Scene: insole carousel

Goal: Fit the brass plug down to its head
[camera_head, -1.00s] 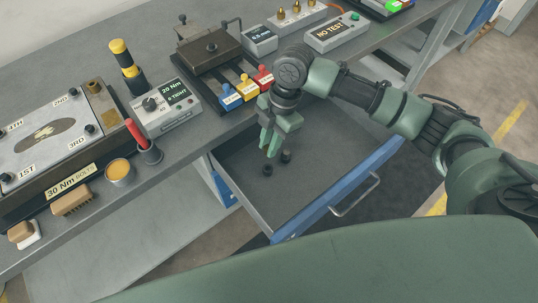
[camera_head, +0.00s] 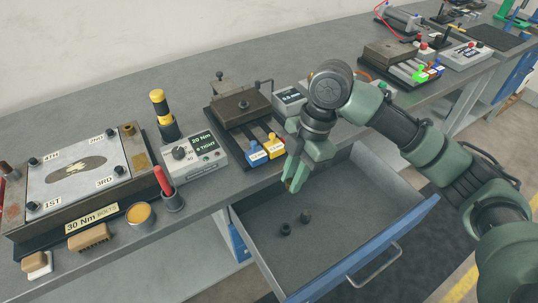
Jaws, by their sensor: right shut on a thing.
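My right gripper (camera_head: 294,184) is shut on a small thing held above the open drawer. The fingers hide most of it, so I cannot tell its shape or be sure it is the brass plug. A brass-coloured round piece (camera_head: 129,128) sits at the far right corner of the metal block with the plate marked 1ST to 4TH (camera_head: 75,170); I cannot tell if it is a plug or a fitting. My left gripper is out of view.
On the bench stand a 20 Nm box (camera_head: 193,158), a black and yellow tool (camera_head: 162,115), a red-handled tool in a cup (camera_head: 168,188), an amber tin (camera_head: 140,216), a brush (camera_head: 88,238) and a fixture with coloured tags (camera_head: 240,108). The pulled-out drawer juts into the front space.

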